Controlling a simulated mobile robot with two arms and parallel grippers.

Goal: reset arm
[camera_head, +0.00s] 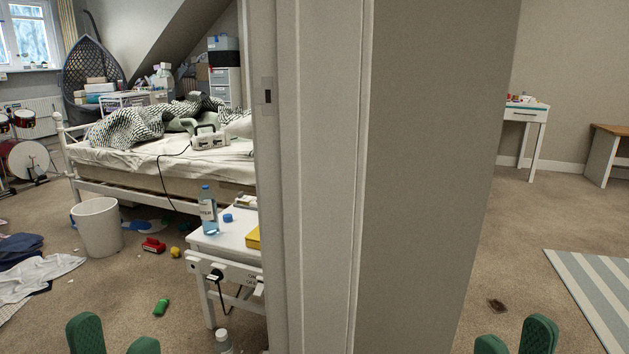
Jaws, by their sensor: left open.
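My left gripper (115,342) shows at the bottom left, with two green fingertips apart and floor visible between them. It is open and empty. My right gripper (514,341) shows at the bottom right, also with two green fingertips apart and nothing seen between them. Both are cut off by the lower picture edge, so the arms behind them are hidden.
A white door frame and wall end (325,180) stand between the two grippers. A white side table (228,243) holds a water bottle (208,213). A white bin (98,228) and small toys lie left. Carpet (510,240) is mostly clear at right.

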